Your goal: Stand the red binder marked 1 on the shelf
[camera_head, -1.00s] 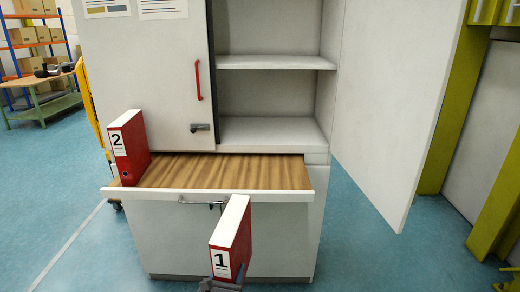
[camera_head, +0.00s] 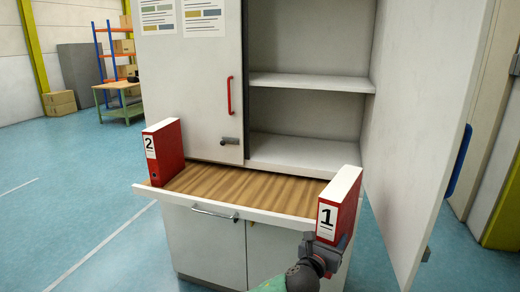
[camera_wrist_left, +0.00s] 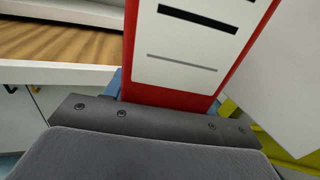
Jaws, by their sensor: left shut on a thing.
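The red binder marked 1 (camera_head: 338,208) is upright, with its white label facing me, at the right front of the cabinet's wooden pull-out board. My left gripper (camera_head: 327,250) is shut on its lower part; the label and red spine fill the upper middle of the left wrist view (camera_wrist_left: 185,50). The fingertips are hidden there. The open cabinet compartment has a middle shelf (camera_head: 310,82) and a lower shelf (camera_head: 300,152), both bare where visible. The binder stands in front of and below the lower shelf. My right gripper is out of view.
A red binder marked 2 (camera_head: 165,153) stands at the left end of the wooden board (camera_head: 240,188). The left cabinet door (camera_head: 200,90) is closed, with a red handle. The right door (camera_head: 430,140) is swung open, close to the right of binder 1.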

